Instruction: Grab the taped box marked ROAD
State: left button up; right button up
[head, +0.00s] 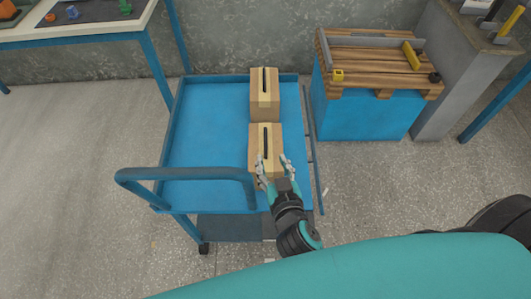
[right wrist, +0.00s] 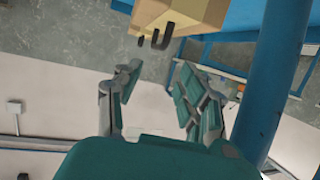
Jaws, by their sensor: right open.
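Two tan cardboard boxes with a pale tape strip and a dark mark on top stand in line on the blue cart: a near box (head: 265,140) and a far box (head: 264,88). I cannot read ROAD on either. My right gripper (head: 274,163) is open at the near box's front end, with one finger towards each side; contact cannot be told. In the right wrist view, a tan box (right wrist: 185,14) shows at the top edge, beyond the open fingers (right wrist: 158,85). The space between these fingers looks empty. My left gripper is not in view.
The blue cart (head: 200,135) has a raised rim and a handle (head: 185,173) at the front left. Its left half is bare. A blue crate (head: 365,112) with a wooden pallet (head: 370,65) stands to the right. A workbench (head: 70,32) is at the back left.

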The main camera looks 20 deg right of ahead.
aim_at(265, 138)
jog(key=x, duration=0.5)
jog(key=shift+w+p, duration=0.2)
jog(key=shift+p, duration=0.15)
jog(key=shift+w+f, duration=0.2)
jog(key=shift+w, duration=0.1)
jog(key=x, duration=0.3)
jog(key=p+x, duration=0.1)
jog(key=shift+w+d+f, duration=0.25)
jog(key=shift+d, duration=0.1)
jog(key=shift+w+f, duration=0.2)
jog(key=shift+w, duration=0.25)
grip_shut()
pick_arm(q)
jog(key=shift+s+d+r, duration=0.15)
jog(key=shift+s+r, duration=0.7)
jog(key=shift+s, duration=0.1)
pick_arm(e)
jog(key=shift+w+r, duration=0.1)
jog(key=shift+r, duration=0.15)
